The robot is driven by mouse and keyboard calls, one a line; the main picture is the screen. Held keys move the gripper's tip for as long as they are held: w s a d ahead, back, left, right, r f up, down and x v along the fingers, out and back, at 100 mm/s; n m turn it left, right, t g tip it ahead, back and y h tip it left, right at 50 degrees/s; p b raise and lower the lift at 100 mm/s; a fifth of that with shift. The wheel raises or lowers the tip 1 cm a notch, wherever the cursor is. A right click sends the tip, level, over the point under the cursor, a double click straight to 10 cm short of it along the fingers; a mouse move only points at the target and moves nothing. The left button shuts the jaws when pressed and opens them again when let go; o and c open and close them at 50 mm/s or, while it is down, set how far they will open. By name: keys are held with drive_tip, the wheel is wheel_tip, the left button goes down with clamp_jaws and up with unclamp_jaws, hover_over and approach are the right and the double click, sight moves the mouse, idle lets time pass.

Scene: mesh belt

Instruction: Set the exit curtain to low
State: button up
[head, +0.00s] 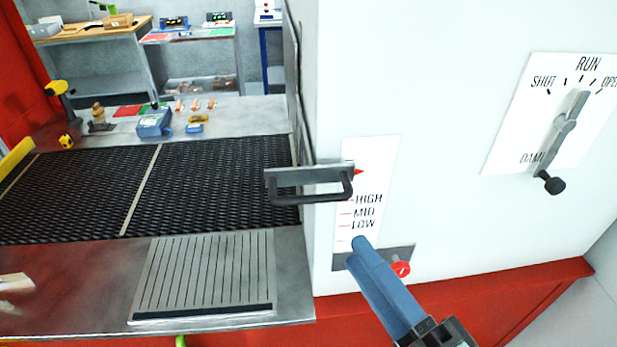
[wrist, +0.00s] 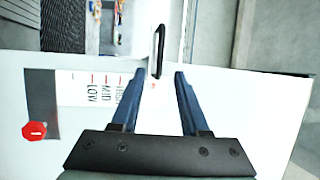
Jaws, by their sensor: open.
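The exit curtain's dark bar handle (head: 312,190) sticks out at the left edge of the white housing. A red pointer (head: 358,172) beside it stands just above the HIGH mark on the white scale plate (head: 370,185), which reads HIGH, MID, LOW downward. My gripper (head: 360,243) is open, its blue fingers below and right of the handle in the head view, overlapping the plate's lower end. In the wrist view the handle (wrist: 158,48) appears ahead of the gap between the fingertips (wrist: 158,78). Nothing is between the fingers; the exact distance to the handle is unclear.
A red knob (head: 401,268) sits on a grey plate below the scale. A damper lever (head: 562,130) on a dial is at the right. The black mesh belt (head: 200,185) runs left of the housing, with a slotted metal plate (head: 205,275) in front.

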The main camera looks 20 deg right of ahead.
sight(320, 202)
drive_tip(key=p+x, duration=0.4)
drive_tip(key=x, duration=0.5)
drive_tip(key=shift+w+r, duration=0.25)
drive_tip(key=shift+w, duration=0.05)
drive_tip(key=shift+w+a+f, duration=0.1)
drive_tip(key=shift+w, duration=0.55)
clamp_jaws()
idle(0.3)
